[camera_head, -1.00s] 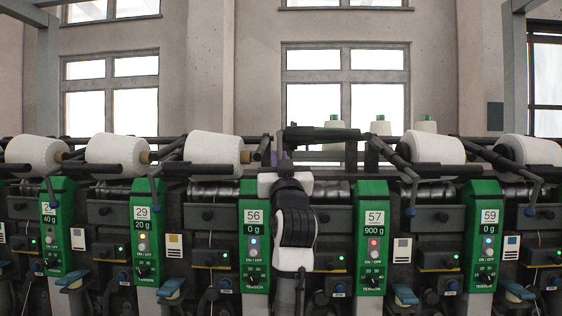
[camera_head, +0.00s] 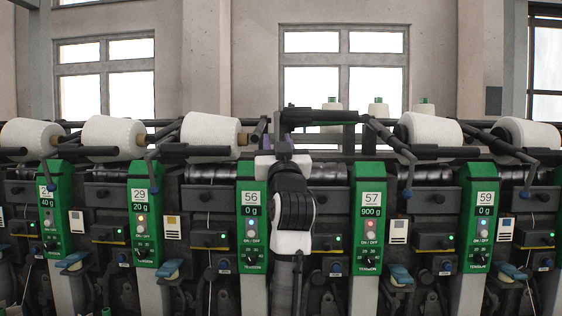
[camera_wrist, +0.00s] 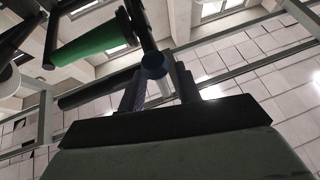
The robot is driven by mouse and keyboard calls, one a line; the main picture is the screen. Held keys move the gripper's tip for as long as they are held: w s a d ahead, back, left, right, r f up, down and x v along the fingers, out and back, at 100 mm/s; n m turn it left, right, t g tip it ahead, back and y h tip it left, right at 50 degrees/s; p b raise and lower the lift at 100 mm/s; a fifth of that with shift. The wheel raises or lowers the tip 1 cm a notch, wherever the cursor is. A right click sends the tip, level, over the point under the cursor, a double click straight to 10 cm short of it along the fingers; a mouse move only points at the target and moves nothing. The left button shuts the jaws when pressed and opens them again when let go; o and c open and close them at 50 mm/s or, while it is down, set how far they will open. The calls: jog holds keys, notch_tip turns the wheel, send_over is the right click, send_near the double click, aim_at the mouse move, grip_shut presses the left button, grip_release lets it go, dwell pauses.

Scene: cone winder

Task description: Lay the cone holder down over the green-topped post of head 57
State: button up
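The green-topped post of head 57 (camera_head: 371,188) stands right of my arm in the head view, its display reading 900 g. The cone holder (camera_head: 320,115) is a dark bar, raised roughly level above and left of that post. A dark lever drops from its left end to my gripper (camera_head: 282,150), which is partly hidden by my wrist. In the wrist view my gripper (camera_wrist: 160,82) has one finger each side of the holder's blue knob (camera_wrist: 154,65) and appears shut on it. A green cylinder (camera_wrist: 90,42) on a dark arm shows at upper left there.
White cones (camera_head: 211,129) and (camera_head: 432,129) sit on holders at both sides. Another blue-ended lever (camera_head: 407,180) hangs right of the head 57 post. Several small cones stand behind.

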jog(key=b+v, duration=0.3)
jog(key=v, duration=1)
jog(key=shift+b, duration=0.3)
